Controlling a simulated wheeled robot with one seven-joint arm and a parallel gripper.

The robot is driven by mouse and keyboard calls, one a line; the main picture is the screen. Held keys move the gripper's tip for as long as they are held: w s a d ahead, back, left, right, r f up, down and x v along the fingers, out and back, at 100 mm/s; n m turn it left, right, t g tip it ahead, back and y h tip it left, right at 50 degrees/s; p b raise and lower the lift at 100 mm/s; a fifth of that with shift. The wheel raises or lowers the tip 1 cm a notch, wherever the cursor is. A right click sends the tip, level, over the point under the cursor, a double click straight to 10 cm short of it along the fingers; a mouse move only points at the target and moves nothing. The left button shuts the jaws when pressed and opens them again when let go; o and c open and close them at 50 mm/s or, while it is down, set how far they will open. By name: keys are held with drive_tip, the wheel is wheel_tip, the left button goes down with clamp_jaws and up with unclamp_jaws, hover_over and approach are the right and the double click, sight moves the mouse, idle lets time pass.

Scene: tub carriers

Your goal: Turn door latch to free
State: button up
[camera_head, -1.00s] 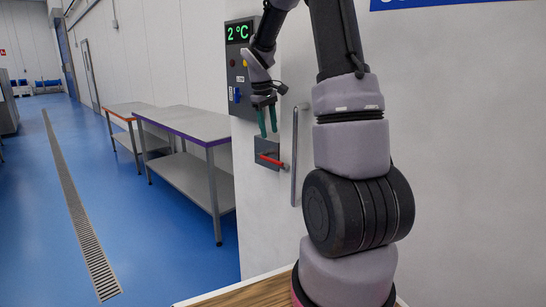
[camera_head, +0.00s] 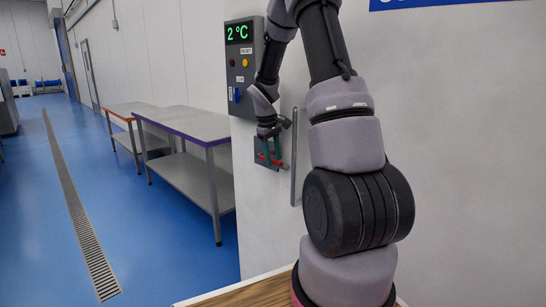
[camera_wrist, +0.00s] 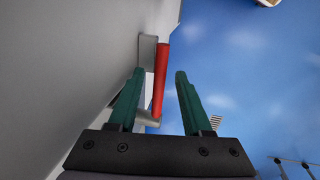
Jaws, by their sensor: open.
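The door latch has a red lever (camera_head: 275,163) on a dark grey plate (camera_head: 259,160), low on the white wall or door beneath the control panel. In the head view my gripper (camera_head: 270,157) is at the latch, its green fingers pointing down and partly covering the plate and lever. In the wrist view my gripper (camera_wrist: 159,74) is open, with the red lever (camera_wrist: 159,85) between its two green fingers, nearer the left one. The fingers do not look closed on it. Whether one finger touches it I cannot tell.
A vertical grey bar handle (camera_head: 294,160) stands just right of the latch. A grey control panel (camera_head: 239,75) reading 2 °C hangs above. Steel tables (camera_head: 190,125) stand to the left, with open blue floor (camera_head: 120,210) around them.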

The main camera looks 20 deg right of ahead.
drive_tip(key=shift+c, duration=0.2)
clamp_jaws()
idle(1.1)
